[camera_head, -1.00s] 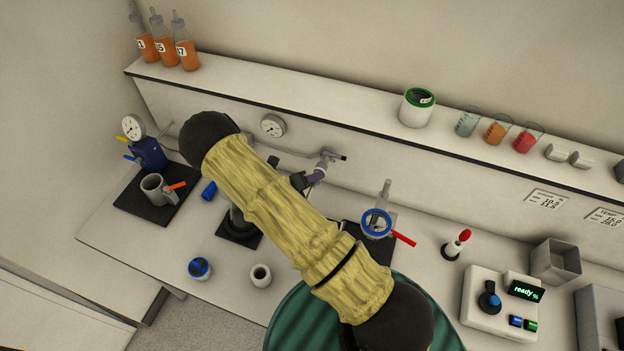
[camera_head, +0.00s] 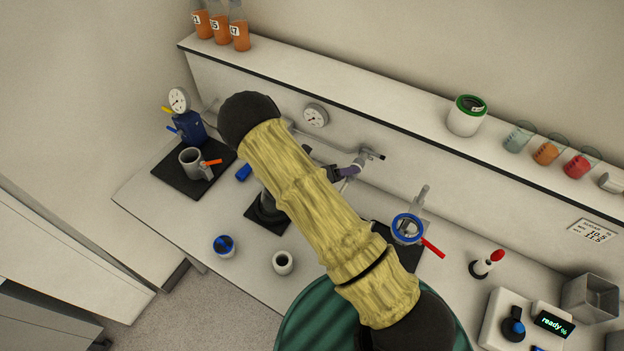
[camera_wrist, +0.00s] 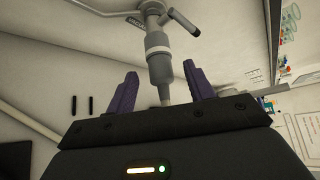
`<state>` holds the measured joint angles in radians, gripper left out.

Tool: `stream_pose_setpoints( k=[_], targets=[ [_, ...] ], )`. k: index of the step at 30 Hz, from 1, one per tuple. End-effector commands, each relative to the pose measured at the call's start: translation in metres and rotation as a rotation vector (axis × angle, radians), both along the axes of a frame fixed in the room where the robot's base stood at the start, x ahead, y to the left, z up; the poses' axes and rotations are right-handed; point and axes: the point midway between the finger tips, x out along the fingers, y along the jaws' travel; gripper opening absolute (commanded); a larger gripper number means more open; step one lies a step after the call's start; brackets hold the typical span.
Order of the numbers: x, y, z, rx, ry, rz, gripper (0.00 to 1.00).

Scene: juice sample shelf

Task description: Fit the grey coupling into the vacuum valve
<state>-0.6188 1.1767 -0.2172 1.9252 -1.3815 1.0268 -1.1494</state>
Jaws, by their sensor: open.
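The vacuum valve (camera_wrist: 153,12) shows at the top of the wrist view, a grey pipe fitting with a side arm. In the head view the valve (camera_head: 368,155) sticks out from the back wall. A stepped grey piece that looks like the coupling (camera_wrist: 160,68) is in line with the valve and appears to touch it; how deep it sits I cannot tell. My gripper (camera_wrist: 161,74) is open, its purple fingers apart on either side of the coupling, with gaps visible. In the head view my arm hides part of the bench, and only a little of the gripper (camera_head: 345,172) shows beside the valve.
A pressure gauge (camera_head: 315,115) and thin piping run along the wall. A clamp ring with a red handle (camera_head: 408,229) stands to the right. A grey cup (camera_head: 283,262) and a blue-topped jar (camera_head: 226,246) stand at the front left. The shelf (camera_head: 350,91) overhangs behind.

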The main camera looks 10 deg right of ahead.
Motion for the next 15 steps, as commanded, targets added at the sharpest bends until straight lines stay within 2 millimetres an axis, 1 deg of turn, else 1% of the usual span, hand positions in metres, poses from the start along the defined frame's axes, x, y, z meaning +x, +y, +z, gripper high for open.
stream_pose_setpoints(
  k=[2,15],
  targets=[
    [-0.005,0.014,0.001,0.003,-0.002,0.002,0.53],
    [-0.036,0.090,0.032,0.003,-0.004,0.002,0.53]
  ],
)
